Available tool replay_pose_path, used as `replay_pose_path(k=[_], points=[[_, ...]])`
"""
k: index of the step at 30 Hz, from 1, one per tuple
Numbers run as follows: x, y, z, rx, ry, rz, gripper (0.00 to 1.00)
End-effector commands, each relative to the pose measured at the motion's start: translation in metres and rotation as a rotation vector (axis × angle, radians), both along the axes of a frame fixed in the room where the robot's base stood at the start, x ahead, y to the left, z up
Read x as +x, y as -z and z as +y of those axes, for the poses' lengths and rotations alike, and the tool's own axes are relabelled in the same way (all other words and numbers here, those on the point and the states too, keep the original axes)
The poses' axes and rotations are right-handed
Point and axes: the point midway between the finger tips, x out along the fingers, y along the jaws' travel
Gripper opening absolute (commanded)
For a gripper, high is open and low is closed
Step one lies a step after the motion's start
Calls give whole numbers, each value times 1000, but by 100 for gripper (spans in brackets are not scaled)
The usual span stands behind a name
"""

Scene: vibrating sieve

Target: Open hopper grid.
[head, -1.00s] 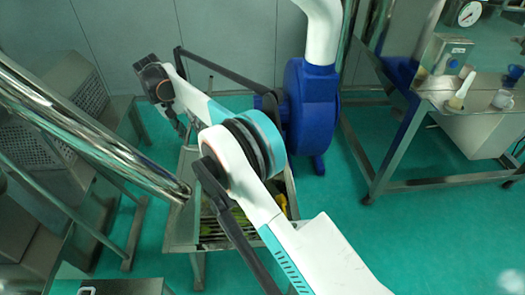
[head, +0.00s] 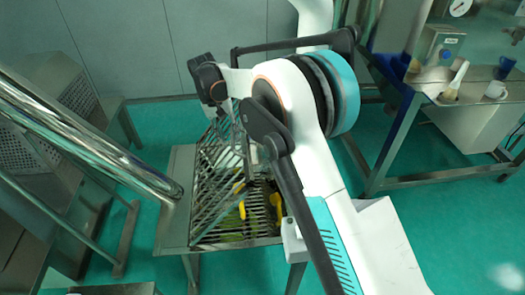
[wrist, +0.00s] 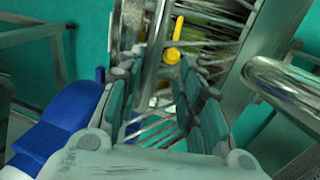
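The hopper grid (head: 215,195) is a frame of metal bars at the hopper. In the head view its left part stands tilted up above the hopper's rim (head: 176,200), with bars slanting toward the upper right. Lower bars lie across the opening. A yellow handle-like part (head: 277,208) shows by the grid, and a yellow piece with a rounded end shows in the wrist view (wrist: 172,55). My gripper (wrist: 160,82) has its two padded fingers apart, with metal bars visible between and beyond them. Contact with the grid is unclear. My arm hides part of the hopper in the head view.
A thick shiny pipe (head: 95,140) runs down to the hopper's left side. A steel table (head: 430,170) with brushes and cups stands at the right. A blue part (wrist: 60,130) is close at the wrist view's left. Green floor is open at lower right.

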Motion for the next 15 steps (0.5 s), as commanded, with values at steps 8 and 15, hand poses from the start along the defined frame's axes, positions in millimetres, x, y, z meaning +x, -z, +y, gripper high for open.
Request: replay_pose_path(k=[8,15], points=[[9,28,-44,0,2,0,33],[16,54,-78,0,2,0,33]])
